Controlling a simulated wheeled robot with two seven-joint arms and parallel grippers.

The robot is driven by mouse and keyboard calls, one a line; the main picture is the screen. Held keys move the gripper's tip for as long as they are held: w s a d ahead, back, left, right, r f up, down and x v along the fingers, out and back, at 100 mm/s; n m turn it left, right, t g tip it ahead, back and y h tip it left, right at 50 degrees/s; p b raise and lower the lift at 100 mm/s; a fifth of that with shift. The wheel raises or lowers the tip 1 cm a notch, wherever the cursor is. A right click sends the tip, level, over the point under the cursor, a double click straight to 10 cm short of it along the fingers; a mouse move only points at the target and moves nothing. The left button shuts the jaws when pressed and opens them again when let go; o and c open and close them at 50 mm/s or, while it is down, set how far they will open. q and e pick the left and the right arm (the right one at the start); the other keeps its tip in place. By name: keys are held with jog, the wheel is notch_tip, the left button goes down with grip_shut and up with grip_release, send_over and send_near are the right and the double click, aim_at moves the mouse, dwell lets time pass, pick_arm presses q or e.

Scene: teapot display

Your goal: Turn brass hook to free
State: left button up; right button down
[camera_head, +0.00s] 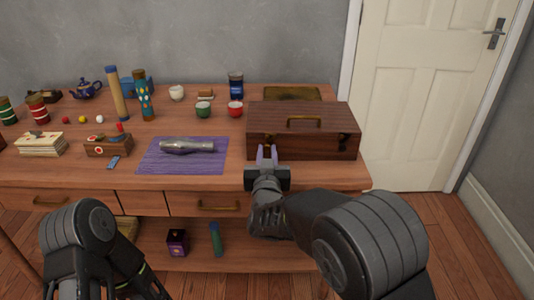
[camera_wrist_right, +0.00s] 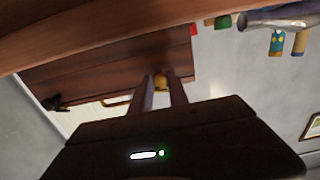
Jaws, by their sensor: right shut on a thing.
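In the head view the gripper hides the hook. Of my left arm, only links show at the lower left.
A purple cloth (camera_head: 150,163) with a silvery object (camera_head: 188,146) lies left of the box. A green cup (camera_head: 203,110) and a red cup (camera_head: 235,109) stand behind it. A brass tray (camera_head: 292,93) lies behind the box. Bare table lies along the front edge.

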pick_arm(q)
jog(key=shift+f, duration=0.1)
pick_arm(e)
jog(key=m+b, duration=0.2)
jog(key=shift+f+b, duration=0.2)
jog(key=shift+b, duration=0.2)
jog(key=m+b, duration=0.8)
jog(key=b, duration=0.1)
jog(key=shift+m, duration=0.4)
pick_arm(q)
notch_tip(320, 180, down, 14)
jog(key=w+a+b, duration=0.1)
jog(key=w+b, duration=0.1)
jog(key=shift+a+r+t, duration=0.2)
jog(key=shift+a+t, duration=0.1)
jog(key=shift+a, duration=0.05)
pick_arm(e)
jog(key=shift+r+m, duration=0.15)
jog(key=shift+m, duration=1.05)
pick_arm(q)
jog(key=shift+w, duration=0.1)
pick_arm(e)
jog(key=c, duration=1.3)
grip_release()
pick_arm(q)
jog(key=shift+r+p, duration=0.6)
jog(key=shift+r, duration=0.05)
pick_arm(e)
jog(key=shift+s, duration=3.9)
